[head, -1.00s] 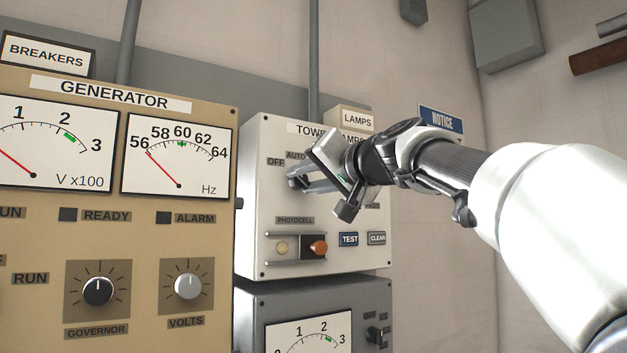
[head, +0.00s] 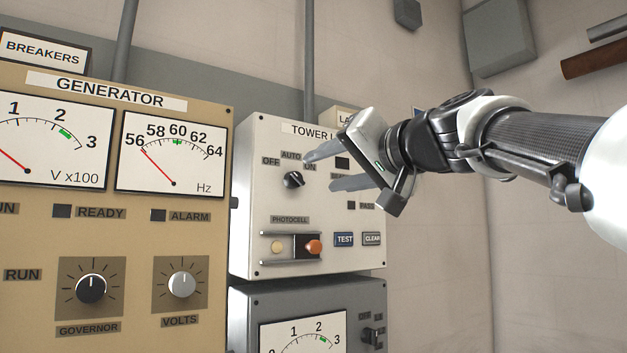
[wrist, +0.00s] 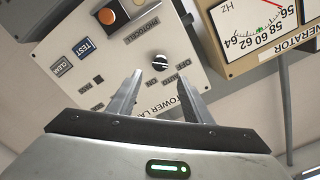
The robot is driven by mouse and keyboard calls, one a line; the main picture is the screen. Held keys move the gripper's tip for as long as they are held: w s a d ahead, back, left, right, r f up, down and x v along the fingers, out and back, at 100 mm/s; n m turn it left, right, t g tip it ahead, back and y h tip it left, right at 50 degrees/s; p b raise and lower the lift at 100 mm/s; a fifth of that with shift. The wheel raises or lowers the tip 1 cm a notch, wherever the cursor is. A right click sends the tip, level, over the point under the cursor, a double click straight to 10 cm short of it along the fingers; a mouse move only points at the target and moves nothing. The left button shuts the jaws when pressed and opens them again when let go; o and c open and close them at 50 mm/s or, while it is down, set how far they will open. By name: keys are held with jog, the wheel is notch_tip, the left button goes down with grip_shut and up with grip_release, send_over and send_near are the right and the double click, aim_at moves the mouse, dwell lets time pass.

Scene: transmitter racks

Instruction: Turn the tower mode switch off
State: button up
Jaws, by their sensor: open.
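The tower mode switch (head: 293,180) is a small black rotary knob on the white tower lamps panel (head: 262,235). OFF is printed to its left, AUTO above it and ON to its right. Which label its pointer faces is too small to tell surely. My gripper (head: 319,172) is open and empty, to the right of the knob and standing off the panel, with its fingers pointing left. In the wrist view the knob (wrist: 160,62) shows uncovered beyond and between the two fingertips. The fingers partly cover the ON label in the head view.
Below the knob are a photocell fixture (head: 291,247) and TEST (head: 344,239) and CLEAR (head: 372,239) buttons. The tan generator panel (head: 130,225) stands at left, a grey metered box (head: 300,300) below.

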jog(key=v, duration=0.8)
jog(key=shift+d, duration=0.1)
jog(key=s+f+g+h, duration=0.2)
jog(key=f, duration=1)
jog(key=s+f+g+h, duration=0.2)
jog(key=f, duration=0.9)
jog(key=s+d+f+g+h, duration=0.2)
jog(key=s+f, duration=0.2)
jog(key=f, duration=0.5)
jog(key=s+d+f+n+g+h, duration=0.1)
jog(key=s+d+f+g+h, duration=0.15)
jog(key=s+f, duration=0.45)
jog(key=s+d+f+g+h, duration=0.1)
jog(key=s+d+f+h, duration=0.1)
jog(key=f, duration=0.9)
notch_tip(320, 180, up, 25)
jog(key=p, duration=2.4)
jog(key=shift+d+p, duration=0.3)
